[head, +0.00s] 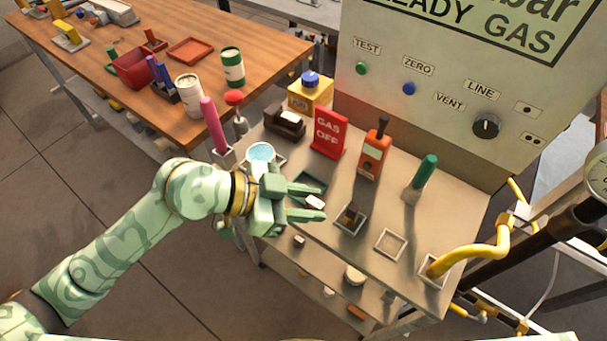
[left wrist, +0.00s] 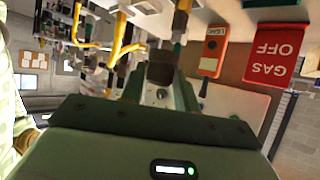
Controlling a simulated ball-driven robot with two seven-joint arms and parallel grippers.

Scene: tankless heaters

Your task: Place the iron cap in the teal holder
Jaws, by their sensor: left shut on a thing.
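My left gripper (head: 316,204) is shut on a small pale grey piece, which I take to be the iron cap (head: 315,202). The piece shows between the fingertips, above the grey cart top. The teal holder (head: 309,182) looks to be the dark teal square frame on the cart, just behind the fingers. The gripper covers its near part. My right gripper is not in view.
A red GAS OFF sign (head: 329,133), an orange meter (head: 374,155) and a blue-topped cup (head: 261,153) stand close by.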

